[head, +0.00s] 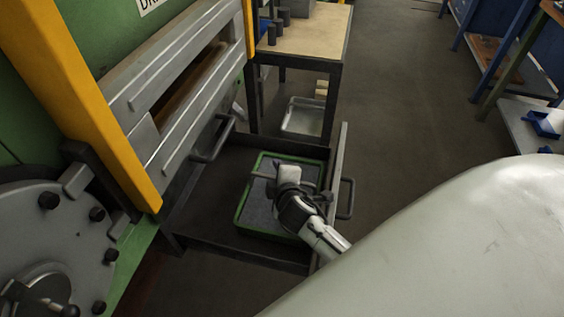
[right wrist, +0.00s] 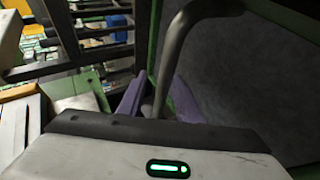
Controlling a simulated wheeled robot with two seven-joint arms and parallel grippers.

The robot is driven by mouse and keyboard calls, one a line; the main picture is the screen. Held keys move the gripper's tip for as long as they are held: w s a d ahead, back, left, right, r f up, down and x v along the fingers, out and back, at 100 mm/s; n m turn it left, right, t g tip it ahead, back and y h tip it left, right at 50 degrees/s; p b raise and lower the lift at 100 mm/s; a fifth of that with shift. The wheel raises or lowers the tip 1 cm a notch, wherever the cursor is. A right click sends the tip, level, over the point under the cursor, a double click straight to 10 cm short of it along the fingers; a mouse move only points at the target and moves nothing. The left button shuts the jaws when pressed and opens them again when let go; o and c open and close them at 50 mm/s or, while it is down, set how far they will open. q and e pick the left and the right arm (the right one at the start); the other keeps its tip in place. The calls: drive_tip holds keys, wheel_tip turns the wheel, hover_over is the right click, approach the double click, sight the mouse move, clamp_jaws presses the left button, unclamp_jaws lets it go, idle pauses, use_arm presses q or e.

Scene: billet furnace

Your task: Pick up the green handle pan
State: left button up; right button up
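The pan (head: 240,212) has a green rim and a dark grey inside, and it sits in an open dark drawer. My right gripper (head: 272,176) is over the pan in the head view, reaching in from the lower right. In the right wrist view, a curved grey handle (right wrist: 172,55) passes between the purple fingers of my right gripper (right wrist: 160,88). The fingers look apart, with small gaps beside the handle; contact is hard to judge. The pan's green rim (right wrist: 155,38) runs alongside. My arm hides part of the pan in the head view. My left gripper is out of view.
The drawer's right wall (head: 338,150) carries an outer handle (head: 346,198). The green and yellow furnace (head: 75,75) stands at left. A small table (head: 310,38) with dark billets stands behind the drawer, with a metal tray (head: 303,117) beneath it. Open floor (head: 410,90) lies to the right.

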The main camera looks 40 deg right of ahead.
clamp_jaws()
idle(1.3)
drive_tip(key=shift+r, duration=0.2)
